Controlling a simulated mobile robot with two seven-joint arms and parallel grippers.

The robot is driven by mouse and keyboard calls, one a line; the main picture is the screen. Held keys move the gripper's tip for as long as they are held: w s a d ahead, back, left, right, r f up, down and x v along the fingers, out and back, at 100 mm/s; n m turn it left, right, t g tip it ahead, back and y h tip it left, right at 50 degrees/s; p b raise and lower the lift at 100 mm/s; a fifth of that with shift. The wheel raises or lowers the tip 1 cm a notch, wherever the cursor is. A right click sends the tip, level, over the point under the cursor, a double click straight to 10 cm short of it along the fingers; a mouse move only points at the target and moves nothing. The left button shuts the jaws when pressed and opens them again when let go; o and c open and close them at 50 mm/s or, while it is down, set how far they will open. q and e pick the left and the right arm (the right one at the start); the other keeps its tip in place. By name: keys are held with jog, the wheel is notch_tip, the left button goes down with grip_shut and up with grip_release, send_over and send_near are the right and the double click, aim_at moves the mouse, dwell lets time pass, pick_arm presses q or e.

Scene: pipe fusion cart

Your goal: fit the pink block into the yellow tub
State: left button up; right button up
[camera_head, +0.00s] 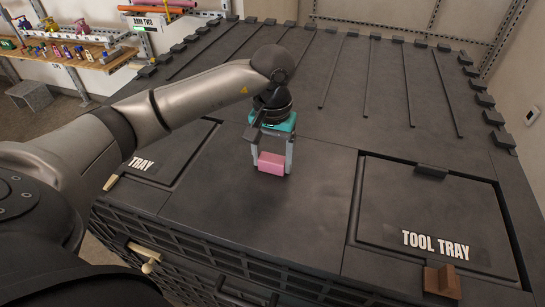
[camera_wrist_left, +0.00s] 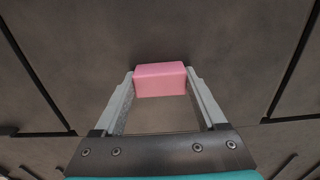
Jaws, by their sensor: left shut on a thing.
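The pink block (camera_head: 271,163) is between the two fingers of my left gripper (camera_head: 273,160), over the middle of the dark cart top. In the left wrist view the pink block (camera_wrist_left: 160,79) sits at the fingertips of my left gripper (camera_wrist_left: 161,84), with a finger touching each side. The gripper is shut on it. I cannot tell whether the block touches the cart top or hangs just above it. No yellow tub shows in either view. My right gripper is not in view.
The dark cart top (camera_head: 235,205) is clear around the block. A recessed lid marked TOOL TRAY (camera_head: 425,215) lies to the right, with a brown block (camera_head: 441,281) at its front edge. A lid marked TRAY (camera_head: 155,163) lies to the left. A wooden shelf (camera_head: 85,57) with small items stands back left.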

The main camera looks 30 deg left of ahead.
pick_arm(q)
jog(key=o, duration=1.3)
jog(key=shift+r, duration=0.1)
